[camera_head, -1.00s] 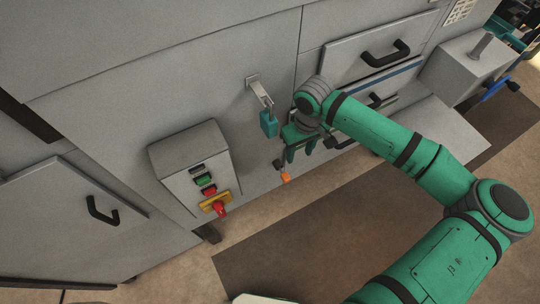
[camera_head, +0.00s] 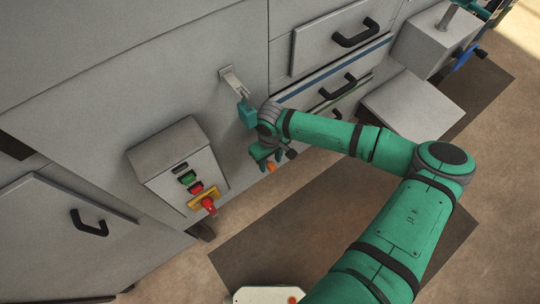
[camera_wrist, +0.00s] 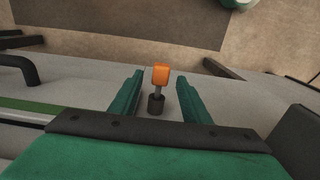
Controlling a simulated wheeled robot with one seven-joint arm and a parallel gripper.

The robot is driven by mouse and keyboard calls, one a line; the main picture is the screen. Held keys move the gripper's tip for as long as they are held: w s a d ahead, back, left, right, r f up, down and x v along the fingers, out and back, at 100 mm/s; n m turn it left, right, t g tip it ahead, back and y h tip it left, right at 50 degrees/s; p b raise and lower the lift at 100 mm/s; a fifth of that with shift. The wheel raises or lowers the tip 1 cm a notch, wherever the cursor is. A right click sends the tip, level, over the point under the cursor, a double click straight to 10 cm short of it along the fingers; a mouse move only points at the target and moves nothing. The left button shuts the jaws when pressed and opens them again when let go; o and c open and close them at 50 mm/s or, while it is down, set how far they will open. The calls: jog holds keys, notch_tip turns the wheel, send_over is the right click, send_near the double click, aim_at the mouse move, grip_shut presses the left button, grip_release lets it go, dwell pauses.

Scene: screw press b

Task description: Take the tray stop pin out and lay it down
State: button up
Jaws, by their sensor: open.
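The tray stop pin has an orange head (camera_wrist: 161,74) on a thin shank that runs into a dark round collar (camera_wrist: 156,103) on the grey machine. In the wrist view it stands between the two green fingers of my gripper (camera_wrist: 158,95), with a gap on each side, so nothing is gripped. In the head view my gripper (camera_head: 262,156) is low at the machine's front, and the orange pin head (camera_head: 271,167) shows just beside the fingers. The rest of the pin is hidden there by the gripper.
A control box (camera_head: 180,165) with a red switch stands out to the left. Drawers with black handles (camera_head: 356,35) are at upper right. The floor mat (camera_head: 330,215) is clear.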

aim_at(276, 169)
jog(key=shift+f, duration=0.4)
grip_shut()
jog(key=shift+s+d, duration=0.5)
jog(key=shift+s, duration=0.15)
jog(key=shift+s+d, duration=0.45)
jog(key=shift+s, duration=0.2)
dwell(0.5)
jog(key=shift+s+d, duration=0.8)
jog(key=shift+s, duration=0.3)
